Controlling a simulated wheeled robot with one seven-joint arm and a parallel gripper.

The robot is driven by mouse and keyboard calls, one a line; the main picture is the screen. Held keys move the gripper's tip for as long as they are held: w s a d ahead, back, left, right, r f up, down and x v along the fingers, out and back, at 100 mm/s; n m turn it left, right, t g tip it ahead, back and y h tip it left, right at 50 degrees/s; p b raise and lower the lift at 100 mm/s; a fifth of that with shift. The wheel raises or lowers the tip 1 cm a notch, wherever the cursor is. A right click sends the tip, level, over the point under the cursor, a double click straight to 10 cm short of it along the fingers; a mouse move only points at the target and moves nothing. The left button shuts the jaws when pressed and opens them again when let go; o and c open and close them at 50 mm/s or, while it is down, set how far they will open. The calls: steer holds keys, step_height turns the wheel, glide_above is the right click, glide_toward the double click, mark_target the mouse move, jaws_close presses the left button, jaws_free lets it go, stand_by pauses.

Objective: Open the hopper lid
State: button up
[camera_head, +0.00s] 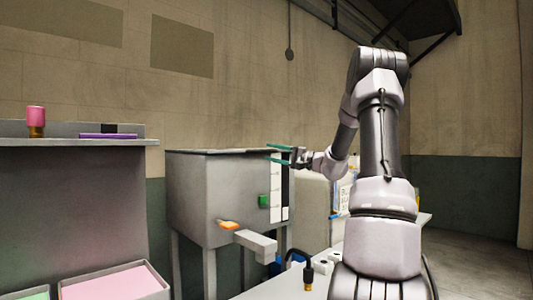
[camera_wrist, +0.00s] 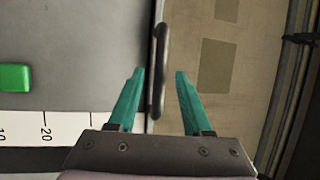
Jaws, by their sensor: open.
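The grey hopper (camera_head: 205,195) stands on legs left of my arm in the head view. Its thin dark lid (camera_head: 215,151) lies flat and shut on top. In the wrist view, the hopper's front face (camera_wrist: 75,60) fills the left side, and a dark bar handle (camera_wrist: 158,70) runs along the lid edge. My gripper (camera_head: 270,153) is at lid height by the hopper's right side, its teal fingers open and pointing left. In the wrist view my gripper (camera_wrist: 158,73) has one finger on each side of the handle in the picture; contact cannot be told.
A green button (camera_head: 264,201) and a white scale (camera_head: 276,195) are on the hopper. An orange piece (camera_head: 228,225) sits by a grey arm-like chute below. A shelf (camera_head: 60,142) at left holds a pink-topped bottle (camera_head: 36,120). A pink-filled tray (camera_head: 115,284) is lower left.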

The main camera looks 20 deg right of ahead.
steer(key=shift+x, duration=1.35)
jaws_close()
stand_by(0.4)
